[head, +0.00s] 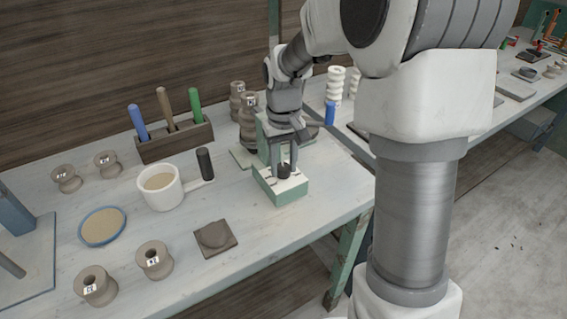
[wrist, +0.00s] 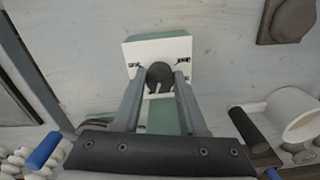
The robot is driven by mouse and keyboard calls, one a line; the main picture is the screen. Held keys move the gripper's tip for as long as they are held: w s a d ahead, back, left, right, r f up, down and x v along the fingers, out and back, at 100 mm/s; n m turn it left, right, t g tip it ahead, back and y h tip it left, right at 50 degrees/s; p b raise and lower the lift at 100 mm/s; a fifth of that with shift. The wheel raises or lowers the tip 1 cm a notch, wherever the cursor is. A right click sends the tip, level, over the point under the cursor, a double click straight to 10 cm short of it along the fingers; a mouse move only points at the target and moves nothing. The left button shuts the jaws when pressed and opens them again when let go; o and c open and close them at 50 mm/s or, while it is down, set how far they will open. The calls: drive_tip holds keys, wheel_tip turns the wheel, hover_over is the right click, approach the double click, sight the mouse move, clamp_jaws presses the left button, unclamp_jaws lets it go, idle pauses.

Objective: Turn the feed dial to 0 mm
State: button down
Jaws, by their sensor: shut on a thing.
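The feed dial (wrist: 160,72) is a dark round knob on the white top of a pale green block (wrist: 160,49). In the head view the dial (head: 284,172) sits low on the block (head: 281,191), at the front of a green machine. My gripper (head: 285,160) points down from above and is shut on the dial. In the wrist view the two fingers of my gripper (wrist: 159,80) stand on either side of the knob. Small dark marks show on the white face to the left and right of the knob, too small to read. I cannot tell the dial's setting.
A blue-handled lever (head: 330,113) stands right of my gripper. A white pot (head: 159,190) with a dark handle, a square brown slab (head: 215,239) and a tool rack (head: 175,142) lie to the left. Grey-brown spools stand behind and at left. The bench in front of the block is clear.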

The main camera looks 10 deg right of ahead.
sight(284, 166)
drive_tip(key=shift+r+n, duration=0.1)
drive_tip(key=shift+n, duration=0.3)
drive_tip(key=n+p, duration=0.3)
drive_tip(key=n, duration=0.1)
drive_tip(key=shift+r+n, duration=0.1)
drive_tip(key=shift+n, duration=0.2)
drive_tip(key=n+p, duration=0.3)
drive_tip(key=n, duration=0.2)
drive_tip(key=shift+w+d+n, duration=0.1)
drive_tip(key=shift+w+n, duration=0.05)
drive_tip(key=shift+n, duration=0.15)
drive_tip(key=shift+c, duration=2.2)
unclamp_jaws()
drive_tip(key=shift+f, duration=0.2)
wheel_tip(284, 166, up, 18)
drive_tip(key=p, duration=0.2)
drive_tip(key=shift+f+p, duration=0.25)
drive_tip(key=shift+p, duration=0.1)
